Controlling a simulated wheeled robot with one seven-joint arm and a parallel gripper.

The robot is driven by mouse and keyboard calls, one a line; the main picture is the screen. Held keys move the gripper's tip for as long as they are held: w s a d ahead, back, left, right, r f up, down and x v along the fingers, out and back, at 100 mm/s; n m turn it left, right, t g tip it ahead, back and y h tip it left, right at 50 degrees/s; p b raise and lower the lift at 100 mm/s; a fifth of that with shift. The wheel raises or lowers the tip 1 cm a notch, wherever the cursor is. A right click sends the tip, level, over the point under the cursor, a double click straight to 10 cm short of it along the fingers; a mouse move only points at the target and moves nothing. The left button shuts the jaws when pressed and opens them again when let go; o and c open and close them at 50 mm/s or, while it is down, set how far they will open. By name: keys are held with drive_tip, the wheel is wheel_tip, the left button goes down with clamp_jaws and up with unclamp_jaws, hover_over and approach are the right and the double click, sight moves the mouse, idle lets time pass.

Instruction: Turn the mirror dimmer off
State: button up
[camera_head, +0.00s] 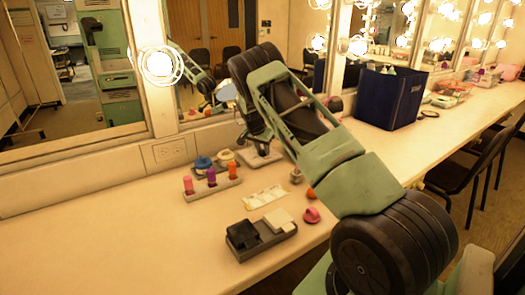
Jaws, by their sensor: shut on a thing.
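My arm reaches from the lower right over the counter to the foot of the mirror wall. My gripper (257,139) is at its far end, pointing down, small and partly hidden by my own dark wrist. It is shut at a small pale grey base on the counter, which looks like the mirror dimmer (263,158). The dimmer's knob or lever is hidden by the gripper, so I cannot tell its setting. The round bulbs at the mirrors, such as the near bulb (159,63), are lit.
A holder with bright tubes (212,188), small blue and yellow jars (204,162), a tray with black and cream blocks (262,240) and a pink item (312,215) stand nearby. A dark blue bag (388,97) stands farther right. The counter's left front is clear.

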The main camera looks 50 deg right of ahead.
drive_tip(key=shift+m, duration=0.4)
drive_tip(key=o, duration=1)
drive_tip(key=shift+a+r, duration=0.1)
drive_tip(key=shift+r, duration=0.1)
drive_tip(key=a, duration=0.4)
drive_tip(key=s+a+b, duration=0.1)
drive_tip(key=a, duration=0.3)
drive_tip(key=a+b, duration=0.1)
drive_tip(key=a, duration=0.3)
drive_tip(key=shift+s+a+r, duration=0.1)
drive_tip(key=shift+s+r, duration=0.2)
drive_tip(key=shift+s, duration=0.05)
